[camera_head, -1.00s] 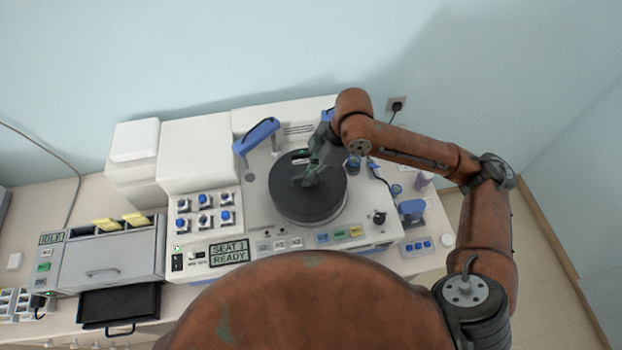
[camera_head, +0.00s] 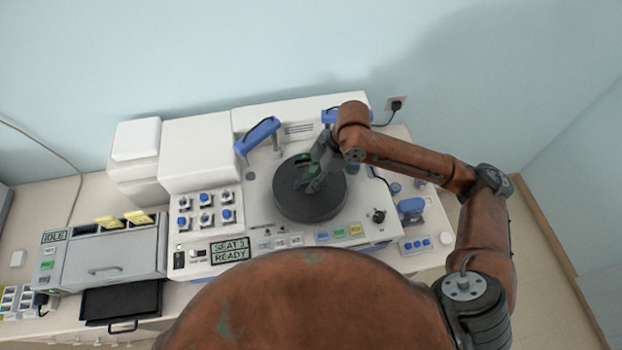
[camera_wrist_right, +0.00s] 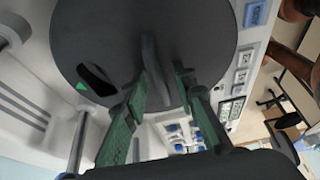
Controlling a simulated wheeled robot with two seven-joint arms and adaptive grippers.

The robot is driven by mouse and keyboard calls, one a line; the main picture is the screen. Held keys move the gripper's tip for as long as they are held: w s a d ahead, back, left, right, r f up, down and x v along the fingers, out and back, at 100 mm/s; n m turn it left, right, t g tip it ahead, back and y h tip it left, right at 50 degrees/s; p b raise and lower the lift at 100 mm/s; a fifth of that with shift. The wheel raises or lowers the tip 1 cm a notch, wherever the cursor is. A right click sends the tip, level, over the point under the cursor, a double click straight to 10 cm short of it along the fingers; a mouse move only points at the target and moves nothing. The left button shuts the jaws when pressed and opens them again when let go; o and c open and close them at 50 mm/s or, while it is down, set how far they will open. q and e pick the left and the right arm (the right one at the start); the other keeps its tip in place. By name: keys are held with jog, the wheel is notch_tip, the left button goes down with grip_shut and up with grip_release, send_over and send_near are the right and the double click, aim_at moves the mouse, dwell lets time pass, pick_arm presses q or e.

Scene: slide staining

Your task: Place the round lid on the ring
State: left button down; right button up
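The round lid (camera_head: 297,202) is a dark grey disc on top of the white machine, and it looks level. It fills the upper part of the right wrist view (camera_wrist_right: 205,35), with a raised bar handle (camera_wrist_right: 150,60) across its middle. The ring is hidden; whether the lid is fully seated on it cannot be told. My right gripper (camera_head: 312,180) is low over the lid's middle. In the wrist view its green-padded fingers (camera_wrist_right: 163,82) stand apart on either side of the handle, with a visible gap. My left gripper is out of view.
Blue handles (camera_head: 258,134) rise behind the lid on the machine (camera_head: 258,215). A display panel (camera_head: 229,250) and coloured buttons (camera_head: 338,233) line its front. A grey drawer unit (camera_head: 115,255) and a black tray (camera_head: 120,302) are at the left.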

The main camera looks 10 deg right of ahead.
jog(key=v, duration=1.2)
jog(key=shift+b, duration=0.45)
